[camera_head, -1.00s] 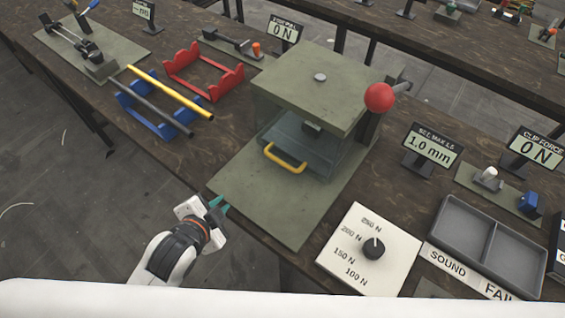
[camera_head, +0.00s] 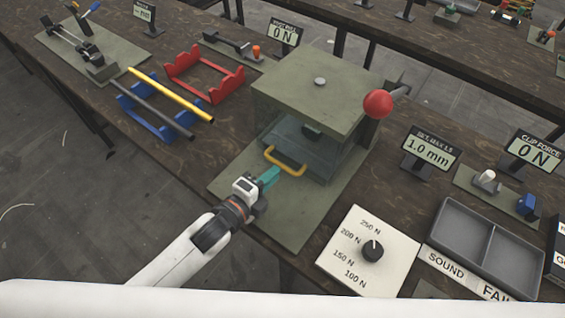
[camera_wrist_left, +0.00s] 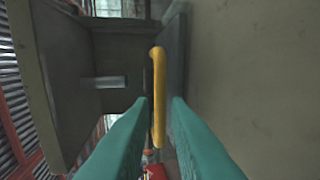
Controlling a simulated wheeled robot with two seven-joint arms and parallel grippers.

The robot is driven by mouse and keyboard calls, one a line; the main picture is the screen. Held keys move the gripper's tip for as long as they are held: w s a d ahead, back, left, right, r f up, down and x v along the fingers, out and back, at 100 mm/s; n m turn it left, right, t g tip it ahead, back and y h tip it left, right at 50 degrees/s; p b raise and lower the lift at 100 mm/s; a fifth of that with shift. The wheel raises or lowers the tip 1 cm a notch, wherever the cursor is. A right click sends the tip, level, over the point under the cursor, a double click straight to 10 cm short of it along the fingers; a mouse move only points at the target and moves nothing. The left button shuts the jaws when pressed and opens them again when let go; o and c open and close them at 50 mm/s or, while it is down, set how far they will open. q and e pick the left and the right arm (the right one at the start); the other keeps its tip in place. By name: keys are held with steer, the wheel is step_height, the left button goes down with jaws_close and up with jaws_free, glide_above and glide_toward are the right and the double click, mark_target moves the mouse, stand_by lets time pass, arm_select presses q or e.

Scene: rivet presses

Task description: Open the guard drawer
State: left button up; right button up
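The rivet press (camera_head: 310,90) stands on a green base plate in the middle of the bench. Its guard drawer (camera_head: 298,148) is under the green top block, with a yellow U-shaped handle (camera_head: 290,168) on its front. In the left wrist view the yellow handle (camera_wrist_left: 158,98) runs upright between the tips of the teal fingers (camera_wrist_left: 160,108). The fingers are apart, with gaps beside the handle. My right gripper is not in view.
A red ball lever (camera_head: 379,104) sticks out at the press's right. A dial panel (camera_head: 368,250) and a grey two-part tray (camera_head: 487,245) lie to the right. Blue (camera_head: 150,118) and red racks (camera_head: 203,76) stand to the left.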

mark_target(283, 165)
arm_select(q)
steer(key=x, duration=0.5)
jaws_close()
